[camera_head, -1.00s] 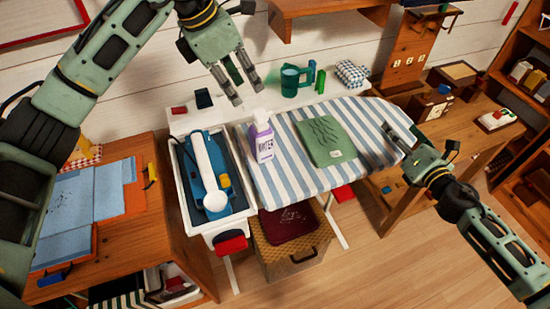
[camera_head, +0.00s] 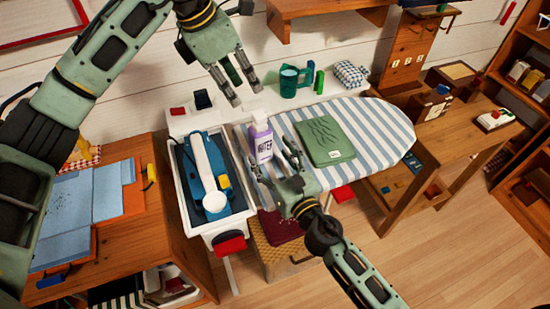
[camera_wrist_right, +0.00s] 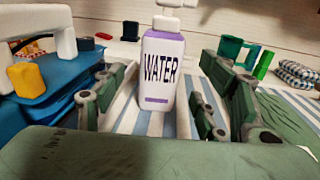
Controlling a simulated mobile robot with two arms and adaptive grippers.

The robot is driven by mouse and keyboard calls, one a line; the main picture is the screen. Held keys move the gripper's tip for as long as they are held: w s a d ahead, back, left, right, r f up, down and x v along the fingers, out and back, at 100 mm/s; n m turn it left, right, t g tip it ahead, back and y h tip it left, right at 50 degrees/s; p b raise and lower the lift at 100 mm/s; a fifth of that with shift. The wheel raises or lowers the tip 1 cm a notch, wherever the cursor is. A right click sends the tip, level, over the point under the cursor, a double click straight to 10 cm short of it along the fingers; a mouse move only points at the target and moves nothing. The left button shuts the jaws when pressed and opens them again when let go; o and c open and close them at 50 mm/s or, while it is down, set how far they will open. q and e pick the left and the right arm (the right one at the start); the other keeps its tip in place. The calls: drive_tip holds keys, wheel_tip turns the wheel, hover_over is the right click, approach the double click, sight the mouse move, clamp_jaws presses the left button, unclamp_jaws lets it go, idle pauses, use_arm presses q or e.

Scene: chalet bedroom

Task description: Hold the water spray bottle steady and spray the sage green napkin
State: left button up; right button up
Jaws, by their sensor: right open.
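The water spray bottle (camera_head: 262,140), purple and white with a WATER label, stands upright on the striped ironing board (camera_head: 385,125). It also shows in the right wrist view (camera_wrist_right: 163,75), between and beyond my fingers. The sage green napkin (camera_head: 325,140) lies folded flat on the board, right of the bottle, with dark creases or lines and a small white tag. My right gripper (camera_head: 274,165) is open and empty, just in front of the bottle, fingers pointing at it. My left gripper (camera_head: 240,88) hangs above and behind the bottle, fingers apart, holding nothing visible.
A blue and white iron (camera_head: 207,175) sits in a white tray at the board's left end. A teal mug (camera_head: 289,82), a green item and a checked cloth (camera_head: 350,73) stand along the back. A wicker basket (camera_head: 285,258) is below. The board's right end is clear.

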sight(265, 147)
drive_tip(key=x, duration=0.7)
drive_tip(key=shift+d, duration=0.1)
drive_tip(key=shift+s, duration=0.1)
drive_tip(key=shift+c, duration=0.2)
drive_tip(key=c, duration=1.5)
use_arm(q)
clamp_jaws()
